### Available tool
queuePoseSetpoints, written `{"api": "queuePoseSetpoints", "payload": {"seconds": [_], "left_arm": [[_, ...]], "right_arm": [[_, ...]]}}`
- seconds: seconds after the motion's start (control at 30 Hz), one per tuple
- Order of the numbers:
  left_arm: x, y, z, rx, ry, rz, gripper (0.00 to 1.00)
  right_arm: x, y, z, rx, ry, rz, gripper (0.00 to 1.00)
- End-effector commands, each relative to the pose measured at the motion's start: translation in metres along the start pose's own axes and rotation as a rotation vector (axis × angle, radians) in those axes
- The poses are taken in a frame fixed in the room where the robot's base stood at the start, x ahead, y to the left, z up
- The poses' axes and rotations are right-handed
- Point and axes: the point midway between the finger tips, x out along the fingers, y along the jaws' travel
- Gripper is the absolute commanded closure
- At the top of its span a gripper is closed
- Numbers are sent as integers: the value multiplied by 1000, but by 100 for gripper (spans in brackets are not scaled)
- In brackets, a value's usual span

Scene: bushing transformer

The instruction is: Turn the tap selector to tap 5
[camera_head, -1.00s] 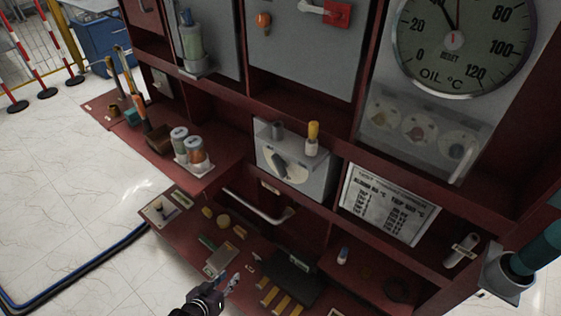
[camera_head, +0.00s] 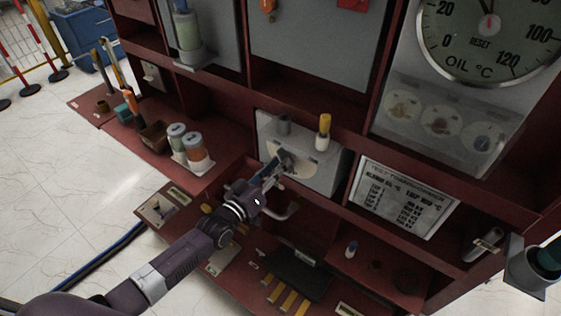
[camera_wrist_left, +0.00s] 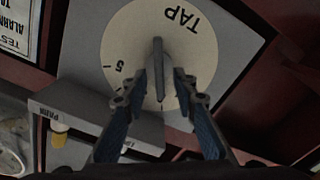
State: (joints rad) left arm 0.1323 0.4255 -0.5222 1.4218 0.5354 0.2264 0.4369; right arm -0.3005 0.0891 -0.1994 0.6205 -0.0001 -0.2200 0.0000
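The tap selector is a grey box (camera_head: 320,170) with a round cream dial marked TAP, seen upside down in the left wrist view (camera_wrist_left: 195,45). Its dark bar-shaped knob (camera_wrist_left: 158,60) stands at the dial's middle; a 5 shows at the dial's left edge in that view. My left gripper (camera_head: 280,165) is in front of the dial in the head view, partly covering it and the knob. In the left wrist view, its fingers (camera_wrist_left: 160,76) are on both sides of the knob, with narrow gaps showing. My right gripper is not in view.
A printed plate (camera_head: 403,197) is to the right. Two jars (camera_head: 192,147) stand on the left shelf; small parts lie on the lower shelf.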

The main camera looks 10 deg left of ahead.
Motion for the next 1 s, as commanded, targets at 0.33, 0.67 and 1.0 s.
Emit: {"api": "queuePoseSetpoints", "payload": {"seconds": [0.33, 0.67, 1.0], "left_arm": [[15, 0, 0, 0, -1, 0, 74], [15, 0, 0, 1, -1, -1, 97], [14, 0, 0, 9, -1, -1, 100]], "right_arm": [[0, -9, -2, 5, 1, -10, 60], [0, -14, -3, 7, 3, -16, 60], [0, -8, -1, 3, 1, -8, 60]]}}
